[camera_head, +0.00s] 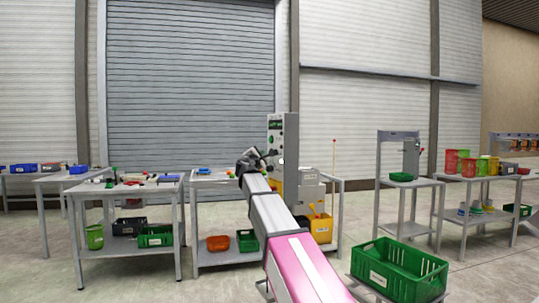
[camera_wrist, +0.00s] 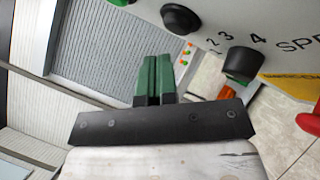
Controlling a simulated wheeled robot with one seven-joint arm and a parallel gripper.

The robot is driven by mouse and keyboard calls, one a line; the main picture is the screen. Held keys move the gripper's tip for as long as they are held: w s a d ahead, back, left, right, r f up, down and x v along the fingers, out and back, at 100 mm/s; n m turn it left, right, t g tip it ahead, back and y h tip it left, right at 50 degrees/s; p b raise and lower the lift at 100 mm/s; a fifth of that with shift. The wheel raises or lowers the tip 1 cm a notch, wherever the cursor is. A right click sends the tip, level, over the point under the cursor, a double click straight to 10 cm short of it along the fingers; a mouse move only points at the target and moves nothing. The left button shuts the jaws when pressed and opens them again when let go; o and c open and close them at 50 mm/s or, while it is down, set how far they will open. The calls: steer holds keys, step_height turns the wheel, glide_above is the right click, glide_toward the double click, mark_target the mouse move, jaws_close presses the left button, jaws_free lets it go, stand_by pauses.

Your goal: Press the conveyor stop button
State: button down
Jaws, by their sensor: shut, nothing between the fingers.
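The grey machine (camera_head: 290,130) with a control panel stands on a table in the middle of the head view. My gripper (camera_head: 249,160) is at its left side. In the wrist view my gripper's green fingers (camera_wrist: 156,62) are shut with nothing between them. The panel face shows across the top right, with a black knob (camera_wrist: 181,18), a second black knob (camera_wrist: 239,63) and printed numbers and "SPE". A red rounded part (camera_wrist: 311,120), perhaps the stop button, is cut off at the right edge. The fingers appear apart from these controls.
A table with small parts (camera_head: 128,188) stands to the left. A yellow bin (camera_head: 320,228) sits on the machine table's right side. A green crate (camera_head: 400,268) is at front right. Further tables stand at right. Open floor lies at front left.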

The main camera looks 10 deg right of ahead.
steer(key=shift+s+a, duration=0.3)
steer(key=shift+a, duration=0.4)
steer(key=shift+s+a, duration=0.25)
steer(key=shift+a, duration=0.5)
steer(key=shift+s+a, duration=0.3)
steer(key=shift+a, duration=0.4)
steer(key=shift+s, duration=0.1)
